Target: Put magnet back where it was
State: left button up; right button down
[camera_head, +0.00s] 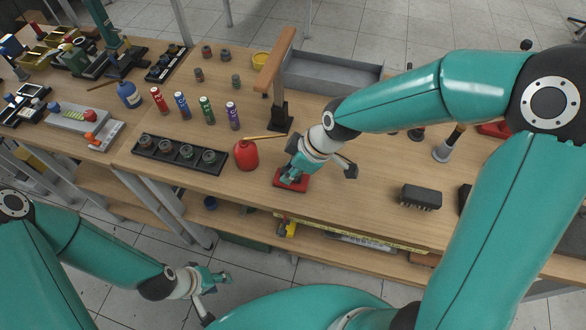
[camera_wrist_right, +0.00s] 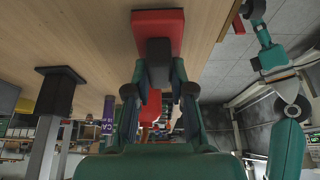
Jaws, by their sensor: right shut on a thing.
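My right gripper (camera_head: 292,174) is low over the front part of the bench, pointing down. In the right wrist view its fingers (camera_wrist_right: 158,88) are shut on a dark block (camera_wrist_right: 157,50), which meets a flat red piece (camera_wrist_right: 157,20) at the bench top. The dark block with the red piece looks like the magnet, but I cannot tell whether they are one part. In the head view the red piece (camera_head: 291,184) lies flat on the wood, partly covered by the gripper. My left gripper (camera_head: 214,282) hangs in front of the bench, away from everything; its opening is unclear.
A red bottle (camera_head: 246,156) stands close left of the right gripper. A wooden-topped post (camera_head: 279,110) rises behind it. A black rack (camera_head: 180,154) with several round parts lies further left. A dark block-shaped part (camera_head: 421,197) lies right; bench between is clear.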

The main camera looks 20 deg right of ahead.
jog(key=shift+f, duration=0.55)
jog(key=shift+f, duration=0.1)
jog(key=c, duration=1)
grip_release()
jog(key=v, duration=1.2)
